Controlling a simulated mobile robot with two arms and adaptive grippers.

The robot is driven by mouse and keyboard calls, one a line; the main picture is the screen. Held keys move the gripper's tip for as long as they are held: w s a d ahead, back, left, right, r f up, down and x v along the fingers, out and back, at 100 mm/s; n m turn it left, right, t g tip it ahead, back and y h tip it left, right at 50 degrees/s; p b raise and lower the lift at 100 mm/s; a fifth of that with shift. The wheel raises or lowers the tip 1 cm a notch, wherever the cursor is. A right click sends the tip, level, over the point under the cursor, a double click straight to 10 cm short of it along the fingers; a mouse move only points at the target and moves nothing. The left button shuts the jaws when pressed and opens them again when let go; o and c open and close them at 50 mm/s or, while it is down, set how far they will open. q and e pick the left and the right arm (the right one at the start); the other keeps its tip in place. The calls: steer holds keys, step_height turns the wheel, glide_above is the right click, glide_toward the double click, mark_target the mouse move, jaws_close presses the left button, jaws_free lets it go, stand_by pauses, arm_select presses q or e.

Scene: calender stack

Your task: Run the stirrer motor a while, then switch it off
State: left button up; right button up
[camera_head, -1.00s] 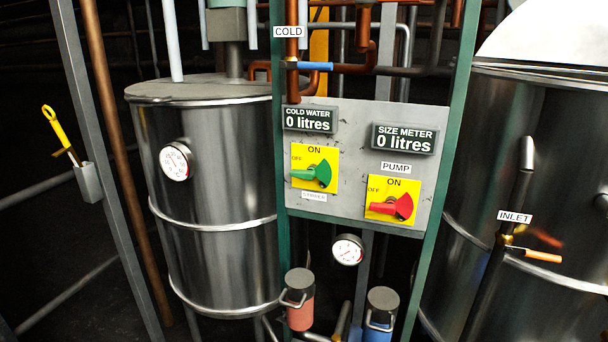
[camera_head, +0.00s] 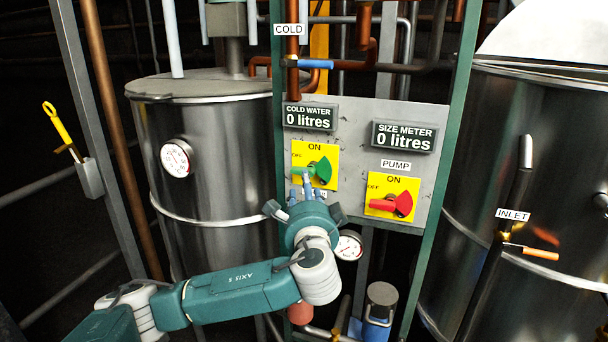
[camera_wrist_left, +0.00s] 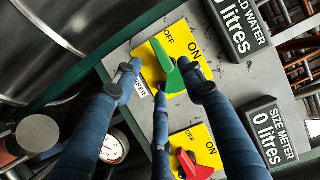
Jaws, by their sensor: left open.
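The green stirrer switch (camera_head: 319,171) sits on a yellow ON/OFF plate (camera_head: 328,150) on the grey panel. Its handle points left, towards OFF. The label under it is mostly hidden by my gripper. My left gripper (camera_head: 304,192) is just in front of the lower part of the plate, fingers pointing at the panel. In the left wrist view the green switch (camera_wrist_left: 172,78) lies between the spread, open fingers of my left gripper (camera_wrist_left: 160,80). I cannot tell whether a finger touches it. My right gripper is not in view.
The red pump switch (camera_head: 393,204) is close by at lower right, its handle also pointing left. The cold water display (camera_head: 310,118) and size meter display (camera_head: 404,137) both read 0 litres. Steel tanks (camera_head: 215,150) stand either side. A blue-handled valve (camera_head: 315,64) is above.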

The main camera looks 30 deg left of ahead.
mark_target(311, 170)
arm_select(q)
steer(key=p+x, duration=0.1)
steer(key=x, duration=0.6)
steer(key=shift+p, duration=0.4)
steer(key=shift+s, duration=0.1)
jaws_close()
